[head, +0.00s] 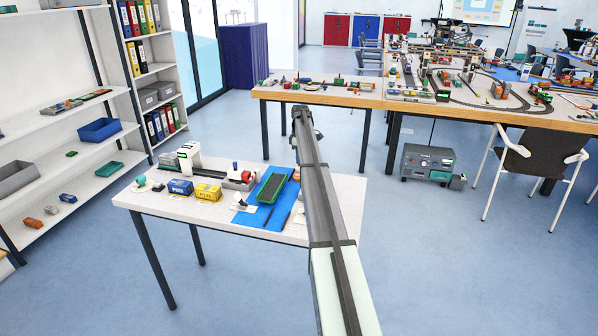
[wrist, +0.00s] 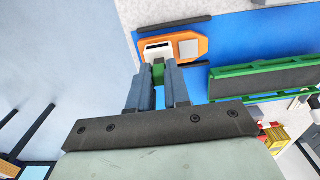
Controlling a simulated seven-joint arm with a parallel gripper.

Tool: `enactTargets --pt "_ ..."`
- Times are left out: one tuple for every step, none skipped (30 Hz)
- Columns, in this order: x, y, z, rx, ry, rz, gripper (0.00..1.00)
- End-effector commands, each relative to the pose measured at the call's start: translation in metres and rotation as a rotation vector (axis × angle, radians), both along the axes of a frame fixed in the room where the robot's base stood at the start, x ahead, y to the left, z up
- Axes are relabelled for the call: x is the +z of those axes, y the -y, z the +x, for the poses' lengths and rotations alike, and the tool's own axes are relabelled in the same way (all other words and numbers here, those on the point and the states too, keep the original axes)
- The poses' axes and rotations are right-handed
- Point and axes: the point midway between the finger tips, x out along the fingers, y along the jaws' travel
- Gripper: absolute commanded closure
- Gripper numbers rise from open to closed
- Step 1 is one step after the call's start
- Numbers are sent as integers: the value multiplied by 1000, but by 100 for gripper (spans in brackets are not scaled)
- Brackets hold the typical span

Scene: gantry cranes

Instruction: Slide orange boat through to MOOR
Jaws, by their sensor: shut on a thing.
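The orange boat (wrist: 203,34) shows in the wrist view, with a white cabin-like block with a dark slot and a grey patch on top. It lies on a blue surface (wrist: 235,38), between two dark strips (wrist: 178,27). My gripper (wrist: 158,73) is shut on a green piece at the boat's near edge, which looks joined to the boat. In the head view my arm hides the gripper and the boat. A green-walled trough (wrist: 262,82) with a dark floor is to the right; it also shows in the head view (head: 258,196). I see no MOOR label.
The white table (head: 150,203) also holds a blue box (head: 180,187), a yellow box (head: 208,194) and a white gantry (head: 189,157) at the left. Open floor lies around it. A long table with a train layout (head: 465,85) stands behind.

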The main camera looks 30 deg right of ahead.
Motion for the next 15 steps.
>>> enactTargets --pt "0 -2 -2 0 0 0 100" --pt "0 -2 -3 0 0 0 100" --pt "0 -4 -4 0 0 0 100" --pt "0 -5 -5 0 0 0 100" --pt "0 -6 -6 0 0 0 100" --pt "0 -7 -7 0 0 0 100" --pt "0 -8 -8 0 0 0 100" --pt "0 -9 -8 0 0 0 100" --pt "0 -10 -10 0 0 0 100" --pt "0 -11 -10 0 0 0 100" --pt "0 -11 -11 0 0 0 100" --pt "0 -13 -12 0 0 0 100" --pt "0 -13 -13 0 0 0 100" --pt "0 -14 -14 1 0 0 100" --pt "0 -15 -15 1 0 0 100"
